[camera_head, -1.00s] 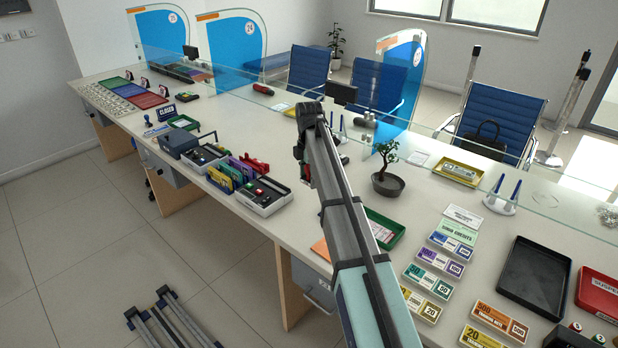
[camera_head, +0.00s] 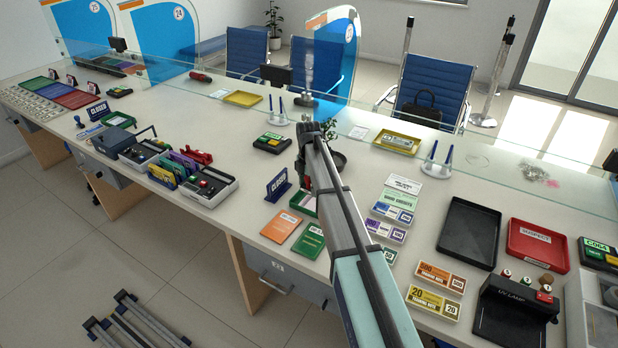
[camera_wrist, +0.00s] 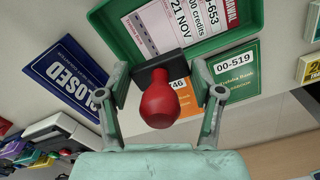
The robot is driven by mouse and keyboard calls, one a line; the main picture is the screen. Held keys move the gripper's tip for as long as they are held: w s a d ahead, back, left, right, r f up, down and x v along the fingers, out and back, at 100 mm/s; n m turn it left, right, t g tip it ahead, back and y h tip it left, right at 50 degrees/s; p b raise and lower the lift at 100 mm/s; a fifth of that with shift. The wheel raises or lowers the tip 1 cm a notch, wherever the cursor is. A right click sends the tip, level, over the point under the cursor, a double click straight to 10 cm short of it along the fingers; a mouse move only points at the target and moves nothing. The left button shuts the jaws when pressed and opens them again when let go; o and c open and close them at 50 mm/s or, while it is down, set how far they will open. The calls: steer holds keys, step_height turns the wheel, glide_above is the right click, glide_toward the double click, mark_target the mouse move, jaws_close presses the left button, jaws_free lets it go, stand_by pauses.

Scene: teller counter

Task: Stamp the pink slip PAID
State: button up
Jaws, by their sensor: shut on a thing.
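My gripper (camera_wrist: 158,82) is shut on a stamp with a round red handle (camera_wrist: 160,104) and a dark block base (camera_wrist: 158,75). In the wrist view the stamp is in front of a green tray (camera_wrist: 122,30). A pale pinkish slip (camera_wrist: 190,22) with dark print and a red band lies in this tray, partly cut off by the frame. I cannot tell the gap between stamp and slip.
A blue CLOSED sign (camera_head: 278,185) stands left of the tray. Orange (camera_head: 281,226) and green (camera_head: 309,240) booklets lie at the front. Banknote stacks (camera_head: 390,232) lie to the right. A potted plant (camera_head: 338,160) and a glass screen are behind.

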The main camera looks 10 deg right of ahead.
mark_target(311, 204)
steer(key=shift+w+d+f, duration=0.15)
steer(key=shift+w+d, duration=0.05)
steer(key=shift+d, duration=0.6)
steer(key=shift+a+f+b, duration=0.2)
steer(key=shift+f+b, duration=0.25)
steer(key=shift+f, duration=0.2)
steer(key=shift+f+b, duration=1.2)
steer(key=shift+f, duration=1.1)
steer(key=shift+f, duration=0.5)
steer(key=shift+r, duration=0.1)
steer(key=shift+r+p, duration=1.7)
steer(key=shift+r, duration=1.75)
steer(key=shift+f, duration=0.15)
